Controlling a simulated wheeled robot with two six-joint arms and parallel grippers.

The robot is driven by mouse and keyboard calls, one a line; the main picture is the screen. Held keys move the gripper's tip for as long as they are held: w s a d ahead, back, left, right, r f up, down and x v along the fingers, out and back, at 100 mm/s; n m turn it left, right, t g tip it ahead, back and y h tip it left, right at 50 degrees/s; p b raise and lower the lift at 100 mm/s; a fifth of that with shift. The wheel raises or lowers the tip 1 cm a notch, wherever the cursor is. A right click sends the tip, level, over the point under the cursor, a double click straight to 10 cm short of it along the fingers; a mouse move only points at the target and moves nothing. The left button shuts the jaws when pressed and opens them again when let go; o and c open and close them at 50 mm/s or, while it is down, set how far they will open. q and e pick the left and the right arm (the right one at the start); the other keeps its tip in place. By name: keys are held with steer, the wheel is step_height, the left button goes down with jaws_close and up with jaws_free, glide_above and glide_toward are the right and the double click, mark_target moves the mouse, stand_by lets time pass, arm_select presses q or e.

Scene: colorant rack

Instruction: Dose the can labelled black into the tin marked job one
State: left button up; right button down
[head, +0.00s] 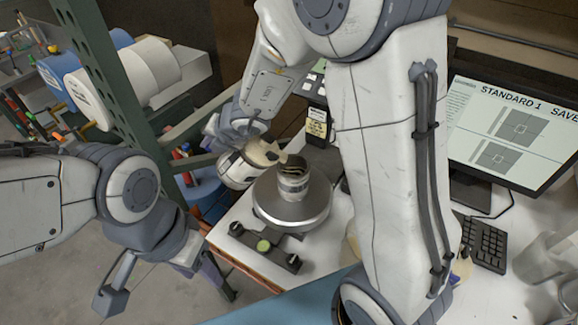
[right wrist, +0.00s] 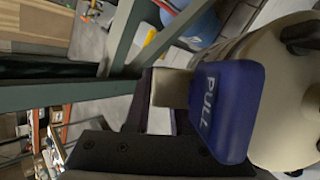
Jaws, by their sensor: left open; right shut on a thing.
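A small metal tin (head: 292,184) stands upright on a round metal plate (head: 265,205) on the white bench. Its mark cannot be read. My right gripper (head: 236,130) is shut on a beige can (head: 240,168), which is tilted beside the tin on its left. In the right wrist view the can (right wrist: 285,95) fills the right side, with a blue lever reading PULL (right wrist: 226,108) in front of it. The can's label is not readable, and no pouring stream can be made out. My left gripper (head: 168,284) is open and empty, low at the left off the bench edge.
A black bar with a green round spot (head: 264,245) lies before the plate. A monitor (head: 512,130) and keyboard (head: 484,246) are at the right. A green rack post (head: 122,95) rises at the left.

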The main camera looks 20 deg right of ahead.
steer(key=shift+d+r, duration=0.2)
steer(key=shift+r, duration=0.25)
stand_by(0.5)
steer(key=w+a+f+n+g+h+p, duration=0.25)
steer(key=a+f+h+p, duration=0.35)
steer(key=f+p, duration=0.4)
steer(key=shift+m+g, duration=0.35)
steer(key=shift+m, duration=0.1)
steer(key=r, duration=0.2)
steer(key=r+p, duration=0.1)
steer(key=r, duration=0.2)
steer(key=shift+w+d+r, duration=0.1)
steer(key=shift+d+r, duration=0.1)
steer(key=shift+r, duration=0.05)
steer(key=shift+f, duration=0.1)
stand_by(2.1)
